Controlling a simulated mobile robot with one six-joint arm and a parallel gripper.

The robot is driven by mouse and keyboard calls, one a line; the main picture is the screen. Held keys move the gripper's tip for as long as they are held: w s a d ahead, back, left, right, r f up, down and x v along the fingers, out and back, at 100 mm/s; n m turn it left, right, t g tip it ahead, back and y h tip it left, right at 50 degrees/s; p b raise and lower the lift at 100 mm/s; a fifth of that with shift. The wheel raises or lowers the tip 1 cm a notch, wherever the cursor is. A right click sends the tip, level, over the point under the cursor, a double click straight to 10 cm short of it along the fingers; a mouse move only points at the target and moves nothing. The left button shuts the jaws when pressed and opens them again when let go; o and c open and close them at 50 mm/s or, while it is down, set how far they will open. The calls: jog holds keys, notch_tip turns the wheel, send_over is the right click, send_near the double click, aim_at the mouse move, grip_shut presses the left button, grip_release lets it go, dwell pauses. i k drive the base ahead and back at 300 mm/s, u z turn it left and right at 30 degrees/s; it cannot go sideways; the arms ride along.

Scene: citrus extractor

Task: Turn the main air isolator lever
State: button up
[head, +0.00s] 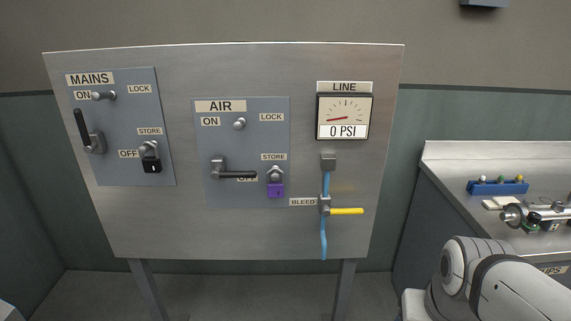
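The AIR isolator lever (236,174) is on the blue-grey AIR plate (247,138) in the middle of the steel panel. Its black handle lies level, pointing right from its pivot, across the OFF label. The ON label (210,122) is above the pivot. A LOCK peg (239,124) at the upper right of the plate is bare. A purple padlock (276,190) hangs at the STORE peg (275,173), just right of the handle's tip. The LINE gauge (344,115) reads 0 PSI.
The MAINS lever (83,131) points up at the left, with a black padlock (151,164) at its STORE peg. A yellow BLEED handle (346,211) sticks out right on a blue hose (324,240). A counter (452,182) with a blue rack (497,187) stands at right.

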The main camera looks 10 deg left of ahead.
aim_at(216, 174)
jog(key=u, duration=1.6)
jog(key=k, duration=1.25)
jog(key=u, duration=0.75)
jog(key=i, duration=1.95)
jog(key=z, duration=0.9)
